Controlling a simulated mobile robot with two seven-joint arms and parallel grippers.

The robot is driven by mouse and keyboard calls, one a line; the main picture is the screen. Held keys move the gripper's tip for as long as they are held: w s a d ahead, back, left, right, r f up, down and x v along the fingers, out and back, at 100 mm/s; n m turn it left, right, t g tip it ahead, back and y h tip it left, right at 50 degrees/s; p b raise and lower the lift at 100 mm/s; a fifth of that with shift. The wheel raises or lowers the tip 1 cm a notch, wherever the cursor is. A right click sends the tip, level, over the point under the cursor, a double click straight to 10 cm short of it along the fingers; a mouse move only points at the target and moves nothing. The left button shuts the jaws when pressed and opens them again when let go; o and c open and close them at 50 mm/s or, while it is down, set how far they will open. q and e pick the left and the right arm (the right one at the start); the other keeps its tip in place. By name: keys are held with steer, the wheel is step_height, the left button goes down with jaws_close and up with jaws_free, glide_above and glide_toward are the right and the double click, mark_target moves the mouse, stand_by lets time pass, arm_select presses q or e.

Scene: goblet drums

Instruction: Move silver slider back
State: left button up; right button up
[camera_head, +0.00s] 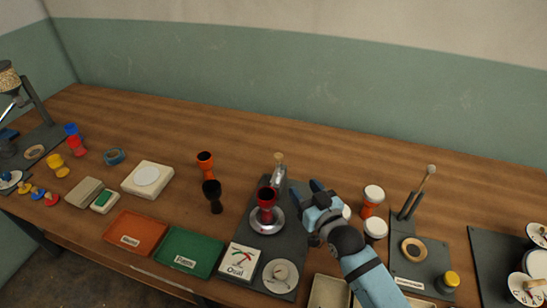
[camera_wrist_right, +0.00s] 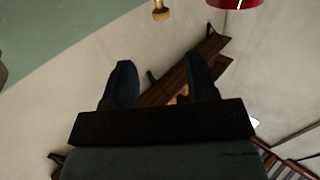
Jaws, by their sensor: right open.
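The silver slider (camera_head: 279,175) stands upright at the back of a dark base plate (camera_head: 290,250), with a light wooden knob (camera_head: 279,157) on top. In front of it a red goblet (camera_head: 266,203) stands on a round silver disc (camera_head: 267,222). My right gripper (camera_head: 307,196) is open and empty, just right of the slider and goblet, apart from both. The right wrist view shows its two fingers spread (camera_wrist_right: 161,80), with a wooden knob (camera_wrist_right: 161,11) beyond them and part of a red goblet (camera_wrist_right: 235,3) at the top edge. My left gripper is not in view.
A white card marked "Oval" (camera_head: 239,262) and a round light piece (camera_head: 281,270) lie at the plate's front. Orange (camera_head: 204,165) and black (camera_head: 213,195) goblets stand to the left. White-topped drums (camera_head: 372,196) stand right of my gripper. The table behind the slider is clear.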

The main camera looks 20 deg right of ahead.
mark_target(281, 159)
steer(key=w+a, duration=0.1)
steer(key=w, duration=0.3)
steer(key=w+a, duration=0.1)
steer(key=w, duration=0.8)
steer(key=shift+w+a+r+p, duration=0.15)
steer(key=shift+w+a+p, duration=0.25)
jaws_close()
steer(key=w, duration=0.1)
steer(key=w+d, duration=0.1)
steer(key=w+d+b, duration=0.1)
steer(key=shift+w+d, duration=0.25)
steer(key=shift+w, duration=0.1)
steer(key=shift+w+d, duration=0.2)
steer(key=shift+r, duration=0.1)
